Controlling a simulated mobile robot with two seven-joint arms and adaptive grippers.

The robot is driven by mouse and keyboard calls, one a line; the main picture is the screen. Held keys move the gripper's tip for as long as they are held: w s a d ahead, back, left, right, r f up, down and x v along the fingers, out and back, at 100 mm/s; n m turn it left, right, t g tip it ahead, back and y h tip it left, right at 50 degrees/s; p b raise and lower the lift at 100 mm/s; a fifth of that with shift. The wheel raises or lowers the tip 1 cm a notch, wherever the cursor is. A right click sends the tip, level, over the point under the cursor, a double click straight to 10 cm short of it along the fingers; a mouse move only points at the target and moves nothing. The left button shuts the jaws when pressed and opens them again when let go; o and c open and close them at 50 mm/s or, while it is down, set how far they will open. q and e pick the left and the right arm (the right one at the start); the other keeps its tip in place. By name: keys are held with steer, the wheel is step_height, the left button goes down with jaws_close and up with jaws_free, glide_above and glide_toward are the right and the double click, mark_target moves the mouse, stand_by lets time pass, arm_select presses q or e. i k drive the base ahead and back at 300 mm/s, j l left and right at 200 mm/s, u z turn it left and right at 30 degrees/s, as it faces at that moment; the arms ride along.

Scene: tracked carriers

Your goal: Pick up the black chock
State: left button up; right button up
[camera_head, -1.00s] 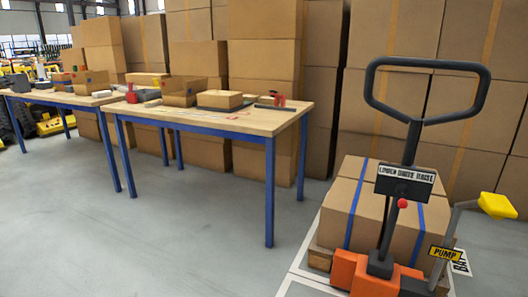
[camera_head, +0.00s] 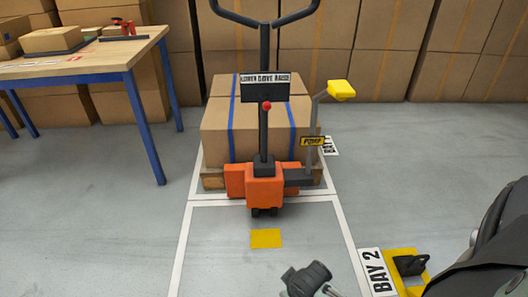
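The black chock (camera_head: 411,265) sits on a yellow floor plate (camera_head: 398,257) at the lower right, beside the white BAY 2 label. It looks like a small dark block with a raised part. A dark piece of my own arm shows at the bottom middle edge, left of the chock and apart from it. A larger dark part of mine fills the right edge, close to the right of the plate. I make out no gripper fingers on either arm.
An orange pallet truck (camera_head: 264,184) with a tall handle stands in a white-lined bay, a strapped carton (camera_head: 228,122) behind it. A yellow-topped pump lever (camera_head: 341,90) rises at its right. A blue-legged table (camera_head: 95,68) is at the left. Open grey floor lies between.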

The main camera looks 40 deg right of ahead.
mark_target(408, 265)
steer(key=z, duration=0.4)
steer(key=j+z, duration=0.1)
steer(key=z, duration=0.75)
steer(key=k+z, duration=0.1)
steer(key=z, duration=0.75)
steer(key=k+z, duration=0.1)
steer(key=z, duration=0.35)
steer(key=i+j+z, duration=0.1)
steer(key=i, duration=0.35)
steer(key=j, duration=0.1)
